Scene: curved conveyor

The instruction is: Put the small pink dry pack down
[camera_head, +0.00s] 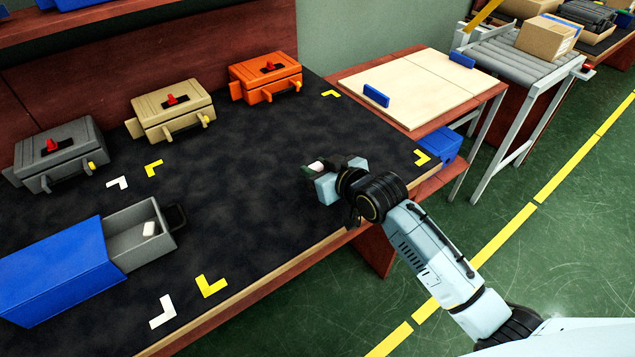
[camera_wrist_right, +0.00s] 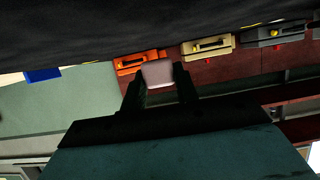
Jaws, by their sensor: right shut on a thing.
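A small pale pink pack (camera_head: 316,166) shows at the tip of my right gripper (camera_head: 322,176) in the head view, over the right part of the dark tabletop. In the right wrist view the pack (camera_wrist_right: 158,73) sits between the two dark fingers of the right gripper (camera_wrist_right: 158,84), which are shut on it. The head view does not clearly show whether the pack touches the mat. My left gripper is not in view.
A blue box (camera_head: 60,270) has an open grey drawer (camera_head: 130,220) with a small white pack (camera_head: 149,229) inside. Grey (camera_head: 60,155), tan (camera_head: 172,110) and orange (camera_head: 265,77) cases line the back. The dark mat (camera_head: 235,175) between is clear.

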